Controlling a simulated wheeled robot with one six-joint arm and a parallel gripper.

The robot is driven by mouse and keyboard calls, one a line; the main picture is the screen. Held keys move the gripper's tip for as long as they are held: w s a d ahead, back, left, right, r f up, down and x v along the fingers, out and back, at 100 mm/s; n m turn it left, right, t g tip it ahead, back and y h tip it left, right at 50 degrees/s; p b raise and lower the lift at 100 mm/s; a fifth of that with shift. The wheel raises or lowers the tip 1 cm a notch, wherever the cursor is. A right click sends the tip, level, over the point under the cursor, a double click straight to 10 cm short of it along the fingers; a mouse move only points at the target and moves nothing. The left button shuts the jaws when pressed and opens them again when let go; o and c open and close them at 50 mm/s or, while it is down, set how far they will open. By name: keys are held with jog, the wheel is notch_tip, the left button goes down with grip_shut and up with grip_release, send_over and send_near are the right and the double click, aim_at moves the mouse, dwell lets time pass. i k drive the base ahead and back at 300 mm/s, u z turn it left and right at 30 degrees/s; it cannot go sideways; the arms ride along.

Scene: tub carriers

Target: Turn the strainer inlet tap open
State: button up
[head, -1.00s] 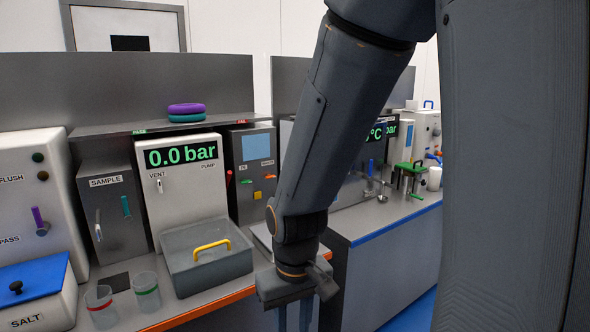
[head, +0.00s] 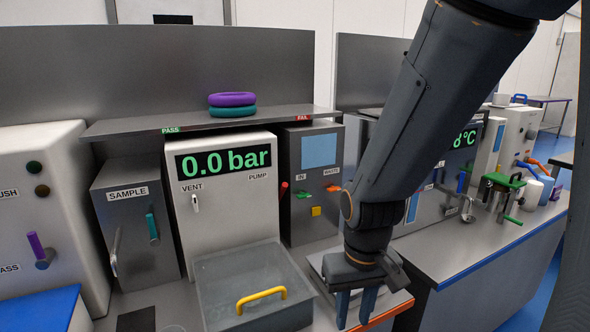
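My gripper (head: 355,312) points down over the front edge of the near bench. Its two blue-grey fingers are apart with nothing seen between them. No label reading strainer or inlet can be made out. At the right, a green-topped metal fixture (head: 502,182) stands on the second bench, with a green lever (head: 513,220) low on its front. Farther back, a white cabinet (head: 518,130) carries a blue handle (head: 523,165) and an orange handle (head: 537,162). I cannot tell which of these is the strainer inlet tap. My gripper is well left of them and touches none.
A grey tub (head: 215,290) with a yellow handle stands left of my gripper, before the 0.0 bar pump unit (head: 225,195). A grey panel (head: 295,220) has small green and orange levers. My arm hides part of the second bench (head: 470,255). Blue floor (head: 490,317) shows at lower right.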

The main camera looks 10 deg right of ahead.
aim_at(301, 194)
jog(key=i, duration=0.15)
jog(key=k, duration=0.5)
jog(key=z, duration=1.3)
jog(key=k, duration=0.75)
jog(key=u, duration=1.1)
jog(key=i, duration=1)
jog(key=z, duration=0.05)
